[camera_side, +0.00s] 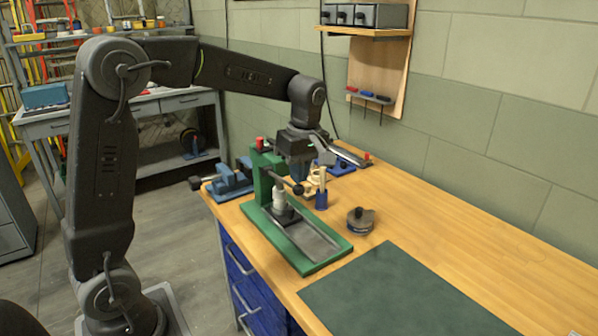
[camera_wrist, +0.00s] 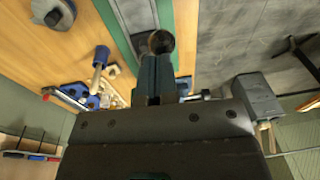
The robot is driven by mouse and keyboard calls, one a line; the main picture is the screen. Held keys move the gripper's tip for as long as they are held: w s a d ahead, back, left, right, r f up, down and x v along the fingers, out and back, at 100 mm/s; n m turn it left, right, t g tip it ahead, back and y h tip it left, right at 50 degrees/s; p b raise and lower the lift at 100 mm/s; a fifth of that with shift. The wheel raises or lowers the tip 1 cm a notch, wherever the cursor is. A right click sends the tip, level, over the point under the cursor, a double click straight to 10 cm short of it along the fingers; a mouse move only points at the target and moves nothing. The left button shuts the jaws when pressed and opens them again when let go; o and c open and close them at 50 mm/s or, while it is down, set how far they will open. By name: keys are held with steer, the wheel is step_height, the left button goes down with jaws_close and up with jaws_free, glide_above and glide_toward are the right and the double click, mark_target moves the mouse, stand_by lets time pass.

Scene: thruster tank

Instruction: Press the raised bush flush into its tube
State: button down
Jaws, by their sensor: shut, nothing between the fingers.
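A green press (camera_side: 262,180) stands on the bench with a flat green base (camera_side: 318,265). A pale grey cylinder (camera_side: 280,197) sits over a dark holder on that base. The raised bush and its tube are too small to tell apart there. The press's lever ends in a round black knob (camera_side: 298,189), also in the wrist view (camera_wrist: 161,42). My gripper (camera_side: 299,180) points down close above the knob. In the wrist view its fingers (camera_wrist: 154,66) are together and empty, with the knob just beyond their tips. I cannot tell whether they touch it.
A blue-based upright piece (camera_side: 321,198) stands just right of the press, and a dark round part (camera_side: 360,220) lies farther right. A blue vise (camera_side: 230,180) is behind left. A dark green mat (camera_side: 400,295) lies clear in front.

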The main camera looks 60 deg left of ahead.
steer(key=shift+s+d+f+y, duration=0.1)
steer(key=shift+d+f+y, duration=0.1)
steer(key=shift+f, duration=0.25)
steer(key=shift+s+d+f+y, duration=0.1)
steer(key=shift+d+f, duration=0.05)
steer(key=shift+f, duration=0.3)
steer(key=shift+r, duration=0.1)
